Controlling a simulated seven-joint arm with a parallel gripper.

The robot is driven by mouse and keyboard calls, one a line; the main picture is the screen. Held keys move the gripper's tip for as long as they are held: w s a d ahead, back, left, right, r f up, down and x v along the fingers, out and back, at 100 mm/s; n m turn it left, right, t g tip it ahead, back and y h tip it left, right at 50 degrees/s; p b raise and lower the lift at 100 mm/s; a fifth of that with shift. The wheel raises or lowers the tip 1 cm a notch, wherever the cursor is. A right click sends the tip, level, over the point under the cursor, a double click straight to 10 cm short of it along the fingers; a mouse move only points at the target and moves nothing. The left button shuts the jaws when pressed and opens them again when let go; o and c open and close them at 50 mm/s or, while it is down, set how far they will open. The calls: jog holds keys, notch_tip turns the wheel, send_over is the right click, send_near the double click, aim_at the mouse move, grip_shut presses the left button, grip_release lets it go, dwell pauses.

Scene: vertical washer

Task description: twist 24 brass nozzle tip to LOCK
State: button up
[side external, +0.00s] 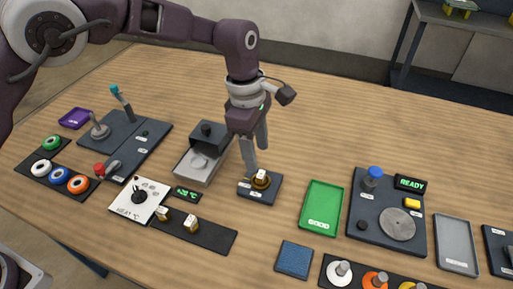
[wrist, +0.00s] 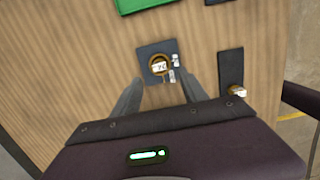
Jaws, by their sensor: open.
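The brass nozzle tip (side external: 261,180) sits upright on a small dark square plate (side external: 272,193) near the middle of the table. It is a round brass ring with a white label on top; the label's number is too small to read surely. In the wrist view the nozzle tip (wrist: 159,66) lies ahead of my fingers, with two small white labels on the plate beside it. My gripper (side external: 257,160) points down just above and behind the nozzle tip. Its two fingers (wrist: 160,88) are apart, with nothing between them. Whether a finger touches the brass is not clear.
A grey tray with a dark block (side external: 207,137) stands just left of the plate. A green tray (side external: 321,208) lies to the right. A dark strip with two small brass pieces (side external: 210,233) lies in front left. A panel with a READY display (side external: 410,184) is further right.

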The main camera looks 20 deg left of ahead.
aim_at(261, 173)
jog(key=f, duration=0.4)
jog(key=d+f, duration=0.1)
jog(key=f, duration=0.2)
jog(key=shift+f, duration=0.1)
jog(key=shift+c, duration=0.4)
grip_shut()
jog(key=m, duration=0.5)
jog(key=shift+w+g, duration=0.1)
jog(key=shift+g, duration=0.2)
jog(key=m, duration=0.3)
jog(key=m+y, duration=0.1)
jog(key=m, duration=0.5)
jog(key=shift+g, duration=0.4)
jog(key=m, duration=0.3)
jog(key=shift+m, duration=0.4)
